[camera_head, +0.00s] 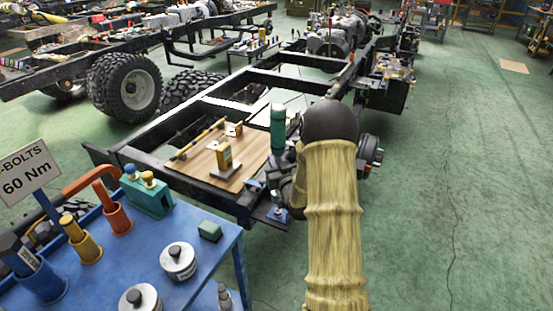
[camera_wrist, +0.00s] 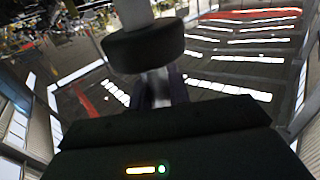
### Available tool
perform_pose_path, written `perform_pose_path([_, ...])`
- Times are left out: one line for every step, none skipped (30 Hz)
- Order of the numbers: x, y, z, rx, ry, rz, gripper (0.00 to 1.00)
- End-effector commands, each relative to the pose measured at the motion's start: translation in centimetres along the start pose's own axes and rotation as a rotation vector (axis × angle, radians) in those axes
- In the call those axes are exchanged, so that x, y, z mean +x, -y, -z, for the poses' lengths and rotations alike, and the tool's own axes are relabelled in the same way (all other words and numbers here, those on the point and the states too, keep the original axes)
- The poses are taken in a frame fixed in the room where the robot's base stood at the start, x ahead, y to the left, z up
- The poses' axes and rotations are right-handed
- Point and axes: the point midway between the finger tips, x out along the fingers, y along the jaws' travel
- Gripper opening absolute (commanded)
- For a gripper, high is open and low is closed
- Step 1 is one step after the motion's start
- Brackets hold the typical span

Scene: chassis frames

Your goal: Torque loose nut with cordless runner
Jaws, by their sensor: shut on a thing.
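In the wrist view my gripper (camera_wrist: 157,88) is shut on a tool with a thick black collar (camera_wrist: 143,48) and a pale grey shaft (camera_wrist: 138,9). It looks like the cordless runner, but most of it is out of view. A small bracket with blue parts (camera_head: 275,212) sits at that end, left of my arm. I cannot make out the loose nut.
Floor at right is clear.

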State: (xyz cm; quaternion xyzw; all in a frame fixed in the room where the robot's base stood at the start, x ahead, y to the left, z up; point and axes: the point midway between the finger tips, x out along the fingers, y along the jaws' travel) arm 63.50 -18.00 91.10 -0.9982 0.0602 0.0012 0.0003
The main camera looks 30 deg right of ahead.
Motion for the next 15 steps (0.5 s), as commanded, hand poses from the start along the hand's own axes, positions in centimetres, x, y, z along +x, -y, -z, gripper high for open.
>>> perform_pose_path([0.1, 0.0, -0.5, -0.001, -0.006, 0.0, 0.0])
perform_pose_path([0.1, 0.0, -0.7, -0.001, -0.006, 0.0, 0.0])
perform_pose_path([0.1, 0.0, -1.1, -0.001, -0.006, 0.0, 0.0])
perform_pose_path([0.1, 0.0, -1.3, -0.001, -0.005, 0.0, 0.0])
perform_pose_path([0.1, 0.0, -1.6, -0.001, -0.005, 0.0, 0.0])
perform_pose_path([0.1, 0.0, -1.9, -0.001, -0.005, 0.0, 0.0])
perform_pose_path([0.1, 0.0, -2.2, -0.001, -0.005, 0.0, 0.0])
perform_pose_path([0.1, 0.0, -2.5, -0.001, -0.005, 0.0, 0.0])
perform_pose_path([0.1, 0.0, -2.8, -0.001, -0.005, 0.0, 0.0])
perform_pose_path([0.1, 0.0, -3.0, -0.002, -0.006, 0.0, 0.0])
perform_pose_path([0.1, 0.0, -3.2, -0.002, -0.006, 0.0, 0.0])
perform_pose_path([0.1, 0.0, -3.4, -0.002, -0.006, 0.0, 0.0])
perform_pose_path([0.1, 0.0, -3.5, -0.002, -0.006, 0.0, 0.0])
perform_pose_path([0.1, 0.0, -3.6, -0.002, -0.006, 0.0, 0.0])
perform_pose_path([0.1, 0.0, -3.7, -0.001, -0.006, 0.0, 0.0])
